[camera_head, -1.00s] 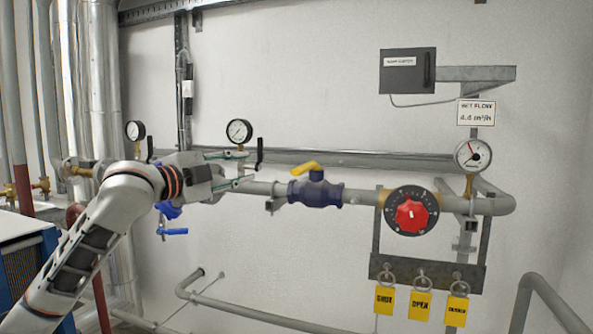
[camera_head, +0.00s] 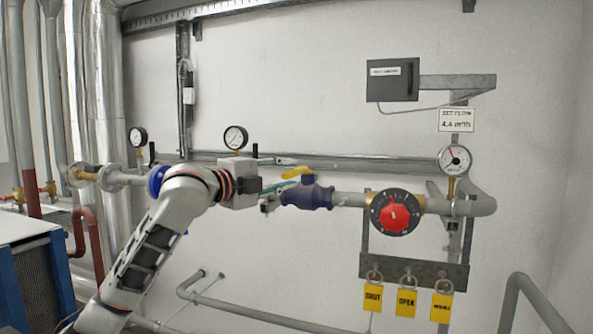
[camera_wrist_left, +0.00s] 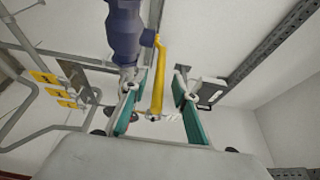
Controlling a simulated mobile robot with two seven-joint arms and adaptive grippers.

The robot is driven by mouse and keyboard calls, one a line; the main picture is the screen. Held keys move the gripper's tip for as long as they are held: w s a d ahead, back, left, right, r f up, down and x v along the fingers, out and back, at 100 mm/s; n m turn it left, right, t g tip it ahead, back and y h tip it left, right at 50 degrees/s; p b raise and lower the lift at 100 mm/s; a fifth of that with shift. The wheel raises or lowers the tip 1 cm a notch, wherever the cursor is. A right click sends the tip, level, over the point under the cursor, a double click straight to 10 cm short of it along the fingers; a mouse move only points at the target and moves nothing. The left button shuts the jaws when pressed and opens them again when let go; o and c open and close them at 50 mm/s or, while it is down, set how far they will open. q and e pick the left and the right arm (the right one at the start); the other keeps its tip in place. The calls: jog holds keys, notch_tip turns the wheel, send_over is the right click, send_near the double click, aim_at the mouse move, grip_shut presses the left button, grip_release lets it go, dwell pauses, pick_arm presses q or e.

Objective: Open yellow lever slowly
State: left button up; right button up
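The yellow lever (camera_head: 298,172) sits on top of a dark blue valve (camera_head: 308,193) in the grey pipe. In the head view the lever slopes down to the left. My left gripper (camera_head: 280,174) is open just left of the valve. In the left wrist view, the yellow lever (camera_wrist_left: 157,80) reaches down from the blue valve (camera_wrist_left: 124,35) into the gap between the two green-padded fingers (camera_wrist_left: 158,108). No contact of either finger with the lever shows clearly. My right gripper is not in view.
A red dial (camera_head: 394,217) stands to the right of the valve, with yellow tags (camera_head: 406,302) hanging below it. Gauges (camera_head: 236,138) stand behind my left wrist. A blue-framed unit (camera_head: 30,275) is at the lower left. The wall right of the pipe is clear.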

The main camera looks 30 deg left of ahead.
aim_at(303, 173)
pick_arm(q)
jog(key=shift+w+d, duration=0.15)
jog(key=shift+w, duration=0.7)
jog(key=shift+w+d, duration=0.15)
jog(key=shift+w, duration=0.7)
grip_shut()
jog(key=shift+w+d+n+y, duration=0.15)
jog(key=shift+d+n+y, duration=0.35)
jog(key=shift+y, duration=0.3)
jog(key=shift+w+d+n+y, duration=0.15)
jog(key=shift+d+n+y, duration=0.3)
jog(key=shift+y, duration=0.35)
